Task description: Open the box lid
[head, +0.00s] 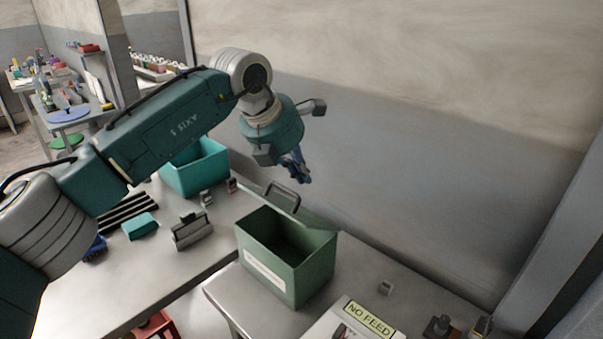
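A green metal box (313,272) with a pale label on its front stands on the metal table. Its top is uncovered and the dark inside shows. The lid (310,216) is swung up at the back edge of the box, with its grey loop handle (283,190) at the upper left. My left gripper (300,172) hangs above and behind the box, just over the handle, with its dark blue fingers pointing down. It appears apart from the handle. Whether its fingers are open or shut is unclear. My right gripper is out of view.
A teal open bin (196,172), a grey clip-like block (192,231) and a small teal block (140,226) are on the left table. A "NO FEED" sign (368,318) lies in front of the box. A wall rises close behind.

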